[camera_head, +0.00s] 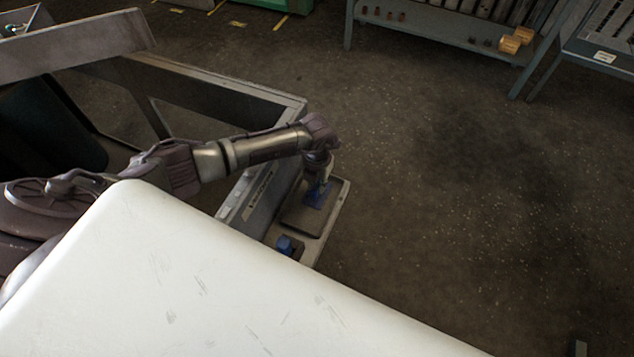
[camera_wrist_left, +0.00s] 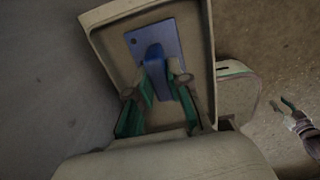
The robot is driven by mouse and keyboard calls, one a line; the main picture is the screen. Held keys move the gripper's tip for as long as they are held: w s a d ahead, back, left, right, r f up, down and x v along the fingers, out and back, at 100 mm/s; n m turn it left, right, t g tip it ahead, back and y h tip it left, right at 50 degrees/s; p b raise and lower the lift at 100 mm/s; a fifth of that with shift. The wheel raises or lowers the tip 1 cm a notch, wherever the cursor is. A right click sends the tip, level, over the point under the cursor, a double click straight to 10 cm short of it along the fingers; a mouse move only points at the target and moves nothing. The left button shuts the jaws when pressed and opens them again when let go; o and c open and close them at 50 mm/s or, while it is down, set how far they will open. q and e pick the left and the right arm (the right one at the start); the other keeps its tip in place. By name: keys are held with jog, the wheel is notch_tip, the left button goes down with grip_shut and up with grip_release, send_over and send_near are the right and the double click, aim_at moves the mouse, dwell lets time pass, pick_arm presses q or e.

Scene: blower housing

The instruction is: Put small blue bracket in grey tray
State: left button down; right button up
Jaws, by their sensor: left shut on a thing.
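The small blue bracket (camera_head: 317,196) is at the tip of my left gripper (camera_head: 321,180). In the left wrist view the bracket (camera_wrist_left: 160,46) shows a flat blue plate with a hole and a raised rib. The green fingers of my left gripper (camera_wrist_left: 160,82) are shut on the rib. The bracket is within the outline of the grey tray (camera_wrist_left: 102,18), over its floor. I cannot tell whether it touches the floor. The tray rim also shows in the head view (camera_head: 331,222). My right gripper (camera_wrist_left: 281,103) is at the right edge of the left wrist view, small, its fingers apart.
Another blue part (camera_head: 288,245) sits at the near end, beside the tray's dark floor. A grey frame (camera_head: 250,200) runs along the left of the tray. A grey rack (camera_head: 440,25) stands far back. The dark floor (camera_head: 470,190) to the right is clear.

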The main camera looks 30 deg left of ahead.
aim_at(317, 184)
pick_arm(q)
jog(key=shift+f, duration=0.2)
jog(key=c, duration=1.1)
grip_release()
jog(key=shift+r, duration=0.1)
notch_tip(317, 184, up, 12)
jog(key=shift+r, duration=0.15)
